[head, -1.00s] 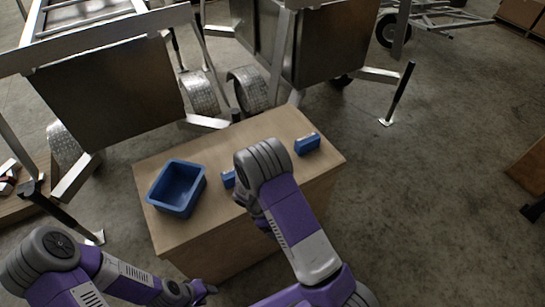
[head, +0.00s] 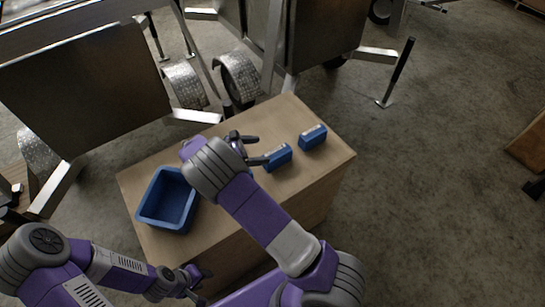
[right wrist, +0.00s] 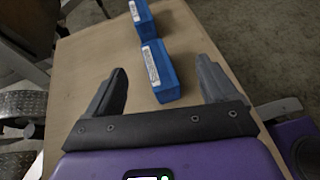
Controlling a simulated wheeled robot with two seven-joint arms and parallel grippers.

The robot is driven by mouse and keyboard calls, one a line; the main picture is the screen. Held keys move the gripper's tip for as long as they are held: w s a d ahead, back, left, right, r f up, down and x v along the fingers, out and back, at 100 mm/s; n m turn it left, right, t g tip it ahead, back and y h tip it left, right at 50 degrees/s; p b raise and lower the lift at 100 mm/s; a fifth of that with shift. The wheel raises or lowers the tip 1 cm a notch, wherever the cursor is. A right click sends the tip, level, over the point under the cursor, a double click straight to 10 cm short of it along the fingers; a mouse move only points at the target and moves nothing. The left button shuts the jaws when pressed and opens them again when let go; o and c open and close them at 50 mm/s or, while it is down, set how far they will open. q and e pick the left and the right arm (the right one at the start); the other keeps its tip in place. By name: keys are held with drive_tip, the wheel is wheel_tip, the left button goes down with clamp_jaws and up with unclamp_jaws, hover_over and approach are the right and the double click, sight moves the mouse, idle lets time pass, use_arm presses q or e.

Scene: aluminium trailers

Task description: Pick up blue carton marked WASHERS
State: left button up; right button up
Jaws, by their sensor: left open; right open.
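Two blue cartons with white labels lie on the cardboard-brown box top. In the head view, one carton (head: 278,158) is close to my right gripper (head: 257,149), and another carton (head: 313,138) is further right. The lettering is too small to read, so I cannot tell which is marked WASHERS. In the right wrist view, the nearer carton (right wrist: 161,75) shows between the open fingers of my right gripper (right wrist: 162,72), not visibly gripped. The other carton (right wrist: 143,20) lies beyond it. My left gripper (head: 196,283) is open and empty, low in front of the box.
An open blue bin (head: 151,212) stands on the left of the box top (head: 225,228). A small blue patch shows beside my right wrist, mostly hidden. Aluminium trailers with wheels (head: 238,77) stand close behind the box.

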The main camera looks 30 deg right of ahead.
sight(276, 153)
drive_tip(key=d+f+b, duration=0.2)
drive_tip(key=d+f, duration=0.1)
drive_tip(key=d+f+b, duration=0.2)
drive_tip(key=f, duration=0.1)
drive_tip(key=shift+d+f, duration=0.2)
drive_tip(key=shift+d, duration=0.2)
drive_tip(key=shift+d+f+b, duration=0.1)
drive_tip(key=shift+d+b, duration=0.2)
drive_tip(key=shift+d, duration=0.1)
use_arm(q)
drive_tip(key=f, duration=0.3)
drive_tip(key=w+f, duration=0.1)
drive_tip(key=f, duration=0.1)
drive_tip(key=shift+f, duration=0.25)
use_arm(e)
drive_tip(key=c, duration=1.3)
